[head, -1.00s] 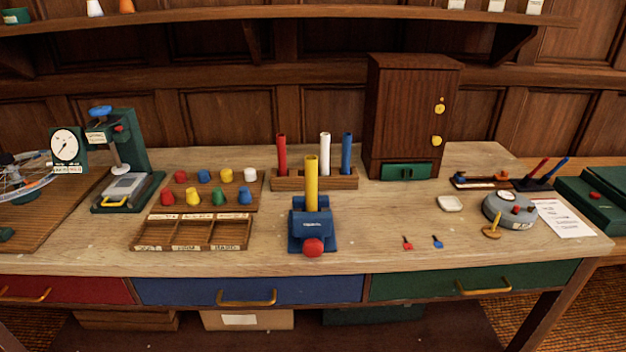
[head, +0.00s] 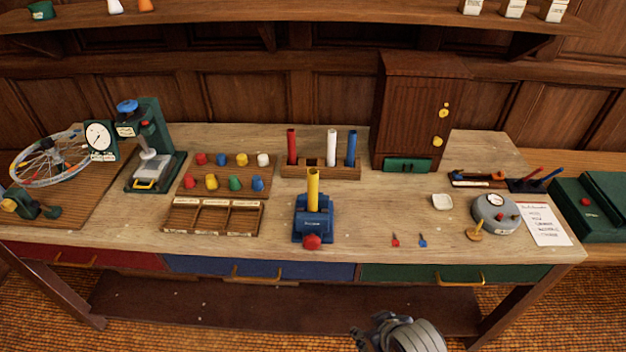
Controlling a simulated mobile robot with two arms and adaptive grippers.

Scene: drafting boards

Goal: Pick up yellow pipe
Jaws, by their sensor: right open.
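The yellow pipe (head: 313,190) stands upright in the blue vise-like holder (head: 313,222) with a red knob, near the front middle of the workbench. Its lower end is hidden inside the holder. My right gripper (head: 362,335) shows at the bottom edge of the head view, in front of the bench and below its top, well apart from the pipe. It is open, and I see nothing in it. My left gripper is not in view.
Behind the pipe, a wooden rack (head: 320,170) holds red, white and blue pipes. A tray of coloured pegs (head: 225,180) lies left. A tall brown cabinet (head: 410,110) stands at the back right. Small red and blue pieces lie right of the holder on clear bench top.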

